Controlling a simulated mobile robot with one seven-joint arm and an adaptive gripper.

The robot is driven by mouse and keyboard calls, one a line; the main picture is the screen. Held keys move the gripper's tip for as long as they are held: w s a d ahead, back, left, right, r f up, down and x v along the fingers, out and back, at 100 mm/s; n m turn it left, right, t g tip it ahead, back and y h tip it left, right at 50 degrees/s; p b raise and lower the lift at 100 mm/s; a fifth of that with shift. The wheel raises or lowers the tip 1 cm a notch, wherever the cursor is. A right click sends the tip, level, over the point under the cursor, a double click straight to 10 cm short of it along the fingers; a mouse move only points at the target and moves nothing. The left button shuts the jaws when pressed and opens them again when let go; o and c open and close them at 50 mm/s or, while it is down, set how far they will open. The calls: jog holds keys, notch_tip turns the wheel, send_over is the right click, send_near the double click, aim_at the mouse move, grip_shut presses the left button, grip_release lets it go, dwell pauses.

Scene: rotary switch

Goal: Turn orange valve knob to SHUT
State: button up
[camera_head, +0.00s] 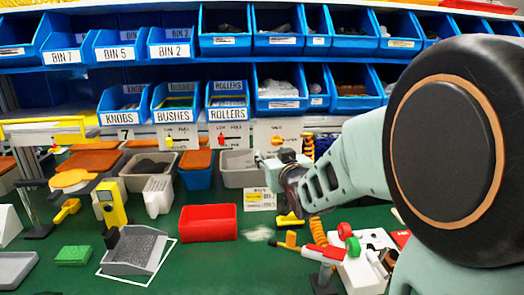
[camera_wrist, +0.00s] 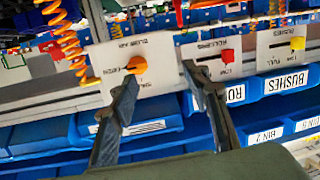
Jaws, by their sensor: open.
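The orange valve knob (camera_wrist: 136,65) sits on a white label panel (camera_wrist: 112,48) in the wrist view, which shows the scene upside down. The knob's setting is too small to read. My gripper (camera_wrist: 162,80) is open and empty. Its left finger's tip is close to the knob and overlaps its lower edge in the picture; the right finger is off to the right, near the panel's edge. I cannot tell if they touch. In the head view, the knob (camera_head: 283,139) shows small on its panel, just above my gripper (camera_head: 262,160).
In the wrist view, a red switch (camera_wrist: 227,57) and a yellow switch (camera_wrist: 298,43) are on neighbouring panels, and an orange coiled hose (camera_wrist: 68,42) hangs at left. Blue bins (camera_head: 230,100) line the shelves. A red tray (camera_head: 208,222) sits on the green bench (camera_head: 220,270).

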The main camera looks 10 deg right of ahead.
aim_at(278, 142)
jog(key=w+d, duration=0.1)
jog(key=w, duration=0.2)
jog(key=w+d+m+t+h, duration=0.1)
jog(key=w, duration=0.2)
jog(key=w+d+m, duration=0.1)
jog(key=w, duration=0.2)
jog(key=shift+w+d+f+t+h, duration=0.15)
jog(key=shift+w+f+t+h, duration=0.15)
jog(key=shift+t+h, duration=0.1)
jog(key=shift+c, duration=0.2)
jog(key=c, duration=1.1)
